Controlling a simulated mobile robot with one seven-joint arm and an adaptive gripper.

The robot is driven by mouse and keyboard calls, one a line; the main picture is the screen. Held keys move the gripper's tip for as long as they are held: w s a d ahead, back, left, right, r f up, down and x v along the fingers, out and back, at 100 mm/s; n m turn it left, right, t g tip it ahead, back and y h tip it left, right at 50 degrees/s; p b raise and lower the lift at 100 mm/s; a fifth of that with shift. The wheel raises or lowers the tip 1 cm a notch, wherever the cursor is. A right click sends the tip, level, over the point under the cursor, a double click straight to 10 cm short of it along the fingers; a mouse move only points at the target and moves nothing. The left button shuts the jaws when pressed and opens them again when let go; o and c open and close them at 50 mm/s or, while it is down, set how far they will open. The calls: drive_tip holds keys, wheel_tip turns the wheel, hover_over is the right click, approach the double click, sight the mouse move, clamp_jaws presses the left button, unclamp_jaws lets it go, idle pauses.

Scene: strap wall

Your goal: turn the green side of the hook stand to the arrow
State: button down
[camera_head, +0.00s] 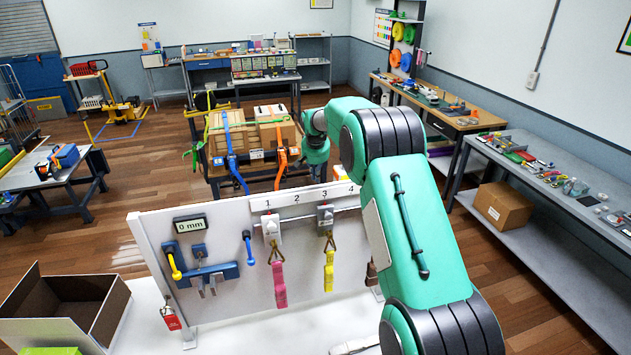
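A grey-white upright panel (230,226) stands in front of me. Hooks under its numbered strip (305,196) carry a pink strap (279,284) under 1 and a yellow strap (328,271) under 3. I cannot make out a separate hook stand, its green side or an arrow; my green arm covers the panel's right part. My arm rises from the lower right and bends over to the left behind the panel's top edge. My gripper does not show.
The panel also bears a 0 mm display (190,224), a blue bracket (205,274) and a red tag (171,318). An open cardboard box (62,300) stands at the lower left. Behind is a bench with strapped boxes (228,133).

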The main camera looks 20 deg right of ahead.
drive_tip(key=b+v, duration=0.1)
drive_tip(key=v, duration=0.6)
drive_tip(key=shift+d, duration=0.25)
drive_tip(key=shift+s+r, duration=0.1)
drive_tip(key=shift+r, duration=0.1)
